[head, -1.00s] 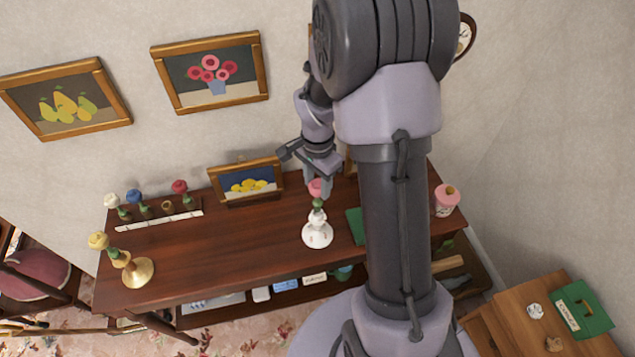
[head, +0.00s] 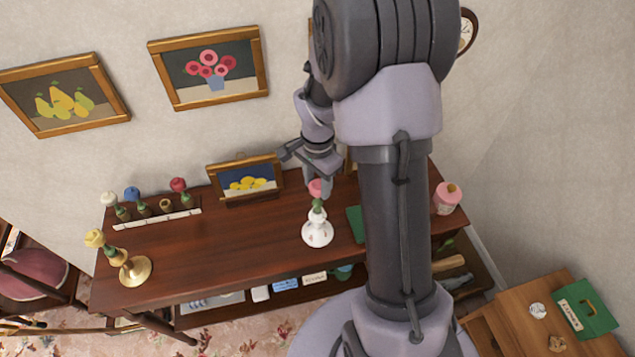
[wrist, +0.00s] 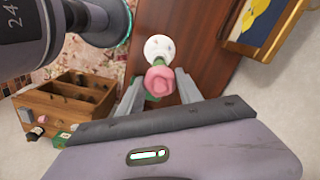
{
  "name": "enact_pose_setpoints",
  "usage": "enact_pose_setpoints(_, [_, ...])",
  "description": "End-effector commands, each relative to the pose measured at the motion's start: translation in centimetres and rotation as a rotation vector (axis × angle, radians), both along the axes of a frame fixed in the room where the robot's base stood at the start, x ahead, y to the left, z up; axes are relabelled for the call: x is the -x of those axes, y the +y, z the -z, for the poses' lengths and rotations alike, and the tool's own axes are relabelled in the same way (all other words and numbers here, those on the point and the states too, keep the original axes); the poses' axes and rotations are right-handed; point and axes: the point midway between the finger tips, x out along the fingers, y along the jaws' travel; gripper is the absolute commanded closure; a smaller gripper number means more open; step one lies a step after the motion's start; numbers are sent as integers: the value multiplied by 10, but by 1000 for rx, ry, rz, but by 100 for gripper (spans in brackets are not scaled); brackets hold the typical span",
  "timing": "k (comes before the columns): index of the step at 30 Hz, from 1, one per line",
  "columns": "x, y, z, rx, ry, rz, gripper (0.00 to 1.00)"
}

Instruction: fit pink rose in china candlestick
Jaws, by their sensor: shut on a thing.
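The pink rose (head: 316,188) has a pink head and a green stem. My gripper (head: 318,186) is shut on it, and the rose shows between the two fingers in the wrist view (wrist: 158,82). The white china candlestick (head: 317,232) stands upright on the dark wooden sideboard, directly below the rose. It also shows just beyond the rose in the wrist view (wrist: 160,46). The stem's lower end meets the candlestick's top in the head view; how deep it sits I cannot tell.
On the sideboard (head: 230,245), a white strip rack (head: 160,220) holds several flowers at the left. A brass candlestick (head: 135,269) with a yellow flower stands front left. A framed lemon picture (head: 246,183) leans behind. A green book (head: 355,225) and pink jar (head: 446,200) are at the right.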

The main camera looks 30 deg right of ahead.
Motion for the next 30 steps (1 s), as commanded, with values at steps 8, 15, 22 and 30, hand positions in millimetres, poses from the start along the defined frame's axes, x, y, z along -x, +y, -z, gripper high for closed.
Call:
enact_pose_setpoints(8, [0,0,8,0,0,0,87])
enact_pose_setpoints(15, [0,0,14,0,0,0,87])
enact_pose_setpoints(22, [0,0,20,0,0,0,87])
enact_pose_setpoints(30, [0,0,21,0,0,0,33])
